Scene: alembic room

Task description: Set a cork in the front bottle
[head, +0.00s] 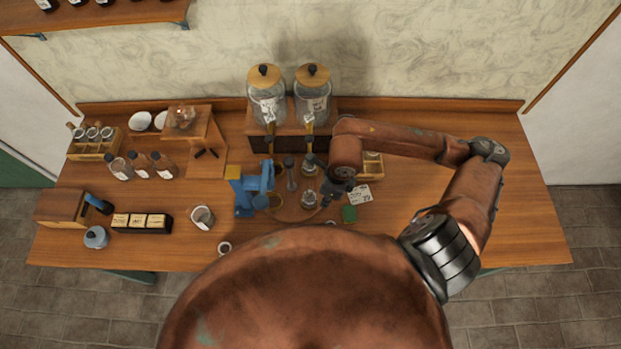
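A small clear glass bottle (309,198) stands upright on a round wooden board (290,213) in the middle of the bench; it appears to be the front bottle. A grey upright piece (290,172) stands behind it to the left. My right gripper (328,192) is a small dark shape just right of the bottle, with the arm reaching in from the right. Whether its fingers are open or hold something is too small to tell. I cannot make out a cork. My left gripper is not in view.
A blue device (250,190) stands left of the board. Two large lidded glass jars (268,100) with taps stand behind on a wooden stand. A white card (359,195), a green pad (349,213) and a wooden tray (373,165) lie right. The bench's far right (525,220) is clear.

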